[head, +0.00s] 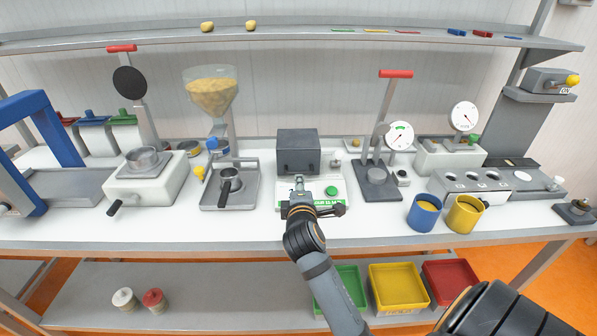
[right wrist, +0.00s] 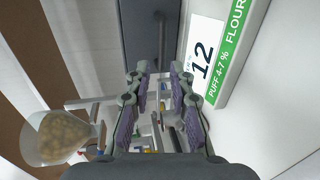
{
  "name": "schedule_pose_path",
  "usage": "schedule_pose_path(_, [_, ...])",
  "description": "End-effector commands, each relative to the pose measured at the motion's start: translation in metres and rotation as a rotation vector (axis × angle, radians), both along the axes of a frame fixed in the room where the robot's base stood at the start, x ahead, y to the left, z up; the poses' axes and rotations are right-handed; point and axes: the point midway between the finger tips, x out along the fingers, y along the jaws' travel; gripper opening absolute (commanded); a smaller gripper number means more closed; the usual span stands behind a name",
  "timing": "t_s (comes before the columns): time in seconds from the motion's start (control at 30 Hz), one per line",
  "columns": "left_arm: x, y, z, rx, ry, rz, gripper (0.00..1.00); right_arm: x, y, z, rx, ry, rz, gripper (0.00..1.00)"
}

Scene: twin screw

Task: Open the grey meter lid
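The grey meter lid (head: 298,148) is a dark, boxy cover at the back of a white meter with a green-edged label, mid-bench in the head view. In the right wrist view the lid (right wrist: 138,35) shows as a dark grey panel with a bar handle (right wrist: 160,42) ahead of the fingers. My right gripper (head: 299,184) is just in front of the lid, over the meter's base. In the right wrist view its two purple-padded fingers (right wrist: 158,88) are apart with nothing held between them. I cannot tell the exact gap to the handle. My left gripper is not in view.
A coffee-style hopper (head: 211,92) and portafilter stand (head: 245,190) are to the left. A press with a red handle (head: 395,73) and a dial is close on the right. Blue (head: 423,214) and yellow (head: 464,215) cups stand at the front right.

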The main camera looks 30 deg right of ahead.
Motion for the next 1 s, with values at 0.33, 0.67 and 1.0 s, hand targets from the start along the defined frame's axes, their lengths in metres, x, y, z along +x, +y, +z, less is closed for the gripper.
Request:
schedule_pose_path(0.33, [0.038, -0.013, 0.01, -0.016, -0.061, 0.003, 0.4, 0.058, -0.036, -0.013, -0.002, 0.0, -0.002, 0.22])
schedule_pose_path(0.67, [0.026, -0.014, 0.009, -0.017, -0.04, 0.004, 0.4, 0.07, -0.044, -0.017, 0.002, 0.0, -0.001, 0.22])
schedule_pose_path(1.0, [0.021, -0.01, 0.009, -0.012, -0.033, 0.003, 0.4, 0.069, -0.043, -0.017, 0.001, 0.0, -0.001, 0.0])
